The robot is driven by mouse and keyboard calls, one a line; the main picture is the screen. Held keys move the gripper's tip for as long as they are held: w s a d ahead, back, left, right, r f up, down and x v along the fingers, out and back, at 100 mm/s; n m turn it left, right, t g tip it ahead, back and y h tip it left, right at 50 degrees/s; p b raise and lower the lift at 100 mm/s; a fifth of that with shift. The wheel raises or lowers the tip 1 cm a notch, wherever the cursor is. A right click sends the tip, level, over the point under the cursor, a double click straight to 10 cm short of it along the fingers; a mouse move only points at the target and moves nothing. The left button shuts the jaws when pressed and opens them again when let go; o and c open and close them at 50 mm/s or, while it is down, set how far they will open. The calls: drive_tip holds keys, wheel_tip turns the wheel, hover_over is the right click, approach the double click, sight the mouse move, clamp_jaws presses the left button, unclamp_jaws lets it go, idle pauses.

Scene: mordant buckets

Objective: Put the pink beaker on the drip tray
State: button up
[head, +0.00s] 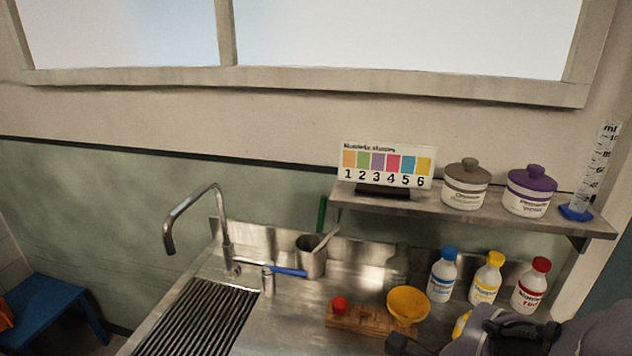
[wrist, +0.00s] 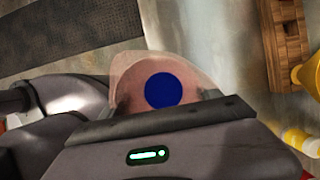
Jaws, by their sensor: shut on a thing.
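The pink beaker (wrist: 130,75) is translucent and pale, and sits between the fingers of my gripper (wrist: 165,105) in the wrist view. My gripper is shut on it. A dark blue disc (wrist: 168,90) shows within the beaker's outline; I cannot tell whether it is on, in or behind it. The dark ribbed surface at the lower left of the head view looks like the drip tray (head: 195,322). It also shows at the upper left of the wrist view (wrist: 70,28), apart from the beaker. The beaker cannot be made out in the head view.
A tap (head: 222,235) rises behind the ribbed surface. A metal pot (head: 311,262) stands near it. A shelf (head: 400,208) overhangs behind.

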drive_tip(key=p, duration=0.1)
drive_tip(key=w+p, duration=0.1)
drive_tip(key=p, duration=0.1)
drive_tip(key=shift+w+d+r+p, duration=0.15)
drive_tip(key=shift+w+d+p, duration=0.05)
drive_tip(key=shift+d+p, duration=0.15)
drive_tip(key=w, duration=0.2)
drive_tip(key=w+d+f+b, duration=0.1)
drive_tip(key=w, duration=0.2)
drive_tip(key=w+d+b, duration=0.1)
drive_tip(key=w, duration=0.1)
drive_tip(key=shift+w+d+f, duration=0.15)
drive_tip(key=shift+w+f, duration=0.1)
drive_tip(key=shift+f, duration=0.05)
drive_tip(key=shift+w+f+b, duration=0.15)
drive_tip(key=shift+f+b, duration=0.85)
drive_tip(key=shift+f, duration=0.65)
drive_tip(key=shift+f, duration=0.2)
drive_tip(key=o, duration=1.7)
